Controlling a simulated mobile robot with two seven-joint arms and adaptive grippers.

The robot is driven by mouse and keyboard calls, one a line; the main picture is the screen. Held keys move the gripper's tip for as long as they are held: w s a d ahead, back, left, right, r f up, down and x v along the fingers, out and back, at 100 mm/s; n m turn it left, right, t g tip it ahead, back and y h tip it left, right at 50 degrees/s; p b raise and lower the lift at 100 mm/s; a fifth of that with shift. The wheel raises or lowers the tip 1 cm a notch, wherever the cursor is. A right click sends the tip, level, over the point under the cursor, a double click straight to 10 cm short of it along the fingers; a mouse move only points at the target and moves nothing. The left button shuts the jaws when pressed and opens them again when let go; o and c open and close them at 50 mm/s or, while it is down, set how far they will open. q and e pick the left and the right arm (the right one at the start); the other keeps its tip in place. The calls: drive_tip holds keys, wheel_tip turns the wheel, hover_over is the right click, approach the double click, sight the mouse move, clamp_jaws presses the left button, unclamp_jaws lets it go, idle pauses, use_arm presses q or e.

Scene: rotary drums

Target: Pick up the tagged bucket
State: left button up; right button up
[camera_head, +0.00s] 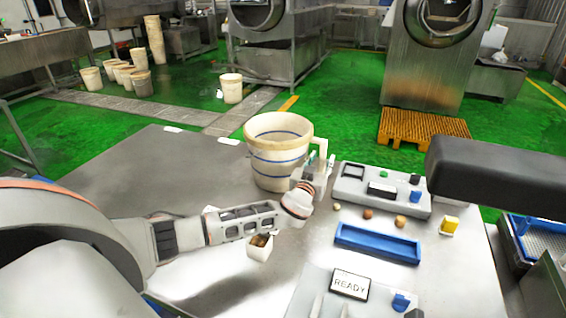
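A cream bucket (272,155) with blue bands and a side handle (321,148) stands upright on the metal table. I cannot make out a tag on it. My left gripper (314,166) is at the bucket's right side, beside the handle. Its fingers are small and overlap the handle in the picture, so I cannot tell whether they are open, shut or touching it. My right gripper is not in view.
A grey panel (350,196) with small blocks lies right of the bucket. A blue tray (377,256), a READY sign (350,284) and a small white cup (260,251) are nearer. The table (150,180) left of the bucket is clear. Several buckets stand on the floor.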

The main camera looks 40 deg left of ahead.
use_arm(q)
clamp_jaws()
drive_tip(key=shift+w+r, duration=0.1)
drive_tip(key=shift+r, duration=0.1)
